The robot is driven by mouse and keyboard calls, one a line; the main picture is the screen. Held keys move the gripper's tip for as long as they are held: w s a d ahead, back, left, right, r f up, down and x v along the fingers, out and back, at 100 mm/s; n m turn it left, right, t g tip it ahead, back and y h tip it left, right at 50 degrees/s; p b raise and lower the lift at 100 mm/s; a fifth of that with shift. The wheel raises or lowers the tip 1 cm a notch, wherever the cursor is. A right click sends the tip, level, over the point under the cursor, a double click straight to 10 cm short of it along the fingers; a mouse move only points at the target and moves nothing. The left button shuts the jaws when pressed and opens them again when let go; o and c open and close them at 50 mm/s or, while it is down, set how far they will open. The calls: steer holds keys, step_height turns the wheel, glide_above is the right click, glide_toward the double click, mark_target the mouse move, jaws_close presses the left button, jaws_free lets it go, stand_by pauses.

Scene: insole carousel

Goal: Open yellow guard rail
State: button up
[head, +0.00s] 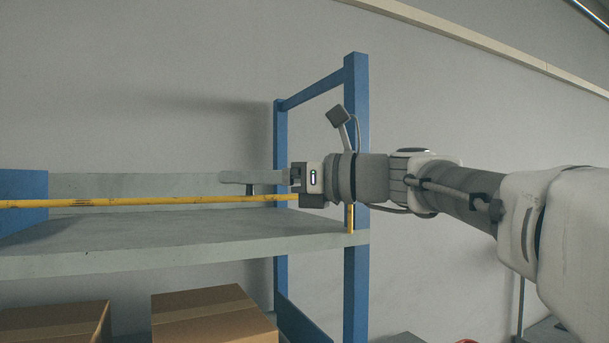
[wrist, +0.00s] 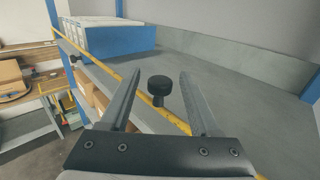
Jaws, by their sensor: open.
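The yellow guard rail (head: 150,202) runs level along the front of the grey shelf in the head view. In the wrist view the rail (wrist: 85,60) runs diagonally from the upper left to the lower right, passing under my fingers. A black round knob (wrist: 159,86) on a short stem stands at the rail, between my two fingers. My gripper (wrist: 159,75) is open, with a gap between each finger and the knob. In the head view my gripper (head: 226,177) is at the right part of the rail, fingers pointing left, just above the dark knob (head: 250,189).
The grey shelf (head: 190,235) is bare near my gripper. A blue post (head: 356,275) stands close to my wrist. Cardboard boxes (head: 205,312) sit below. A blue-sided container (wrist: 125,40) with pale contents stands on the shelf's far part. A wooden-topped table (wrist: 28,98) is at the left.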

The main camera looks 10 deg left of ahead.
jaws_close()
stand_by(1.4)
